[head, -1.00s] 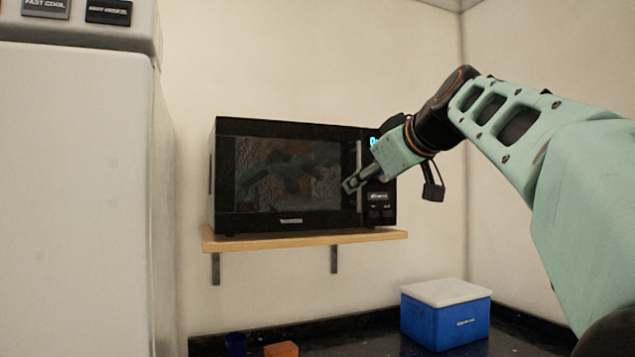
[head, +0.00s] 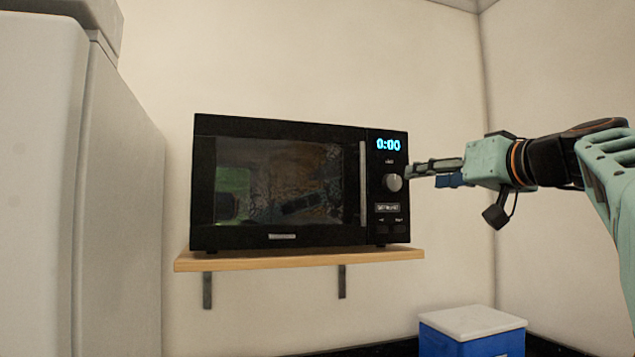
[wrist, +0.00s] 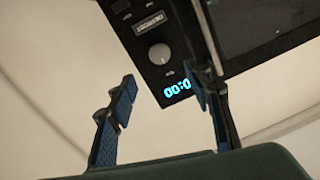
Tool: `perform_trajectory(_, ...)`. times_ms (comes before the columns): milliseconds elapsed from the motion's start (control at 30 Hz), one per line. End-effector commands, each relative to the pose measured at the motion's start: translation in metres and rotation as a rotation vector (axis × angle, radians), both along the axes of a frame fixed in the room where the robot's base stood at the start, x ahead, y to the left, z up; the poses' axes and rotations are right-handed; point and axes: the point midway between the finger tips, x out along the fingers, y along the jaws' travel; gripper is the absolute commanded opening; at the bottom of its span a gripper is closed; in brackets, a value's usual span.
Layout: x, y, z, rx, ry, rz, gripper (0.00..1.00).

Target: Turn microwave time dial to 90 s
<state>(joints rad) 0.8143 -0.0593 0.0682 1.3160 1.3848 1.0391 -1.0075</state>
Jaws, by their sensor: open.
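The black microwave (head: 290,185) sits on a wooden shelf with its door closed. Its round silver time dial (head: 392,183) is on the right-hand panel, below a display (head: 388,145) that reads 0:00. My gripper (head: 408,172) is to the right of the dial in the head view, with its fingertips close to the panel's right edge. In the wrist view, my gripper (wrist: 170,80) is open and empty. The dial (wrist: 159,54) shows there beyond the fingertips, roughly between them, and I see no contact. One finger overlaps the edge of the lit display (wrist: 177,89).
The wooden shelf (head: 300,260) is fixed to the wall on two brackets. A blue box with a white lid (head: 472,322) stands below at the right. A white fridge (head: 70,190) stands at the left. The wall around the microwave is clear.

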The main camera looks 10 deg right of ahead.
Motion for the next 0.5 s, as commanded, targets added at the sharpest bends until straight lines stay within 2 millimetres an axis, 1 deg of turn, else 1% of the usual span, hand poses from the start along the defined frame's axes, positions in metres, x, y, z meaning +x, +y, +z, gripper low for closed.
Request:
perform_trajectory(33, 0.008, 0.003, 0.004, 0.001, 0.002, 0.002, 0.46)
perform_trajectory(300, 0.056, 0.015, 0.005, 0.001, 0.003, 0.002, 0.46)
perform_trajectory(500, 0.081, 0.022, 0.003, 0.001, 0.002, 0.001, 0.46)
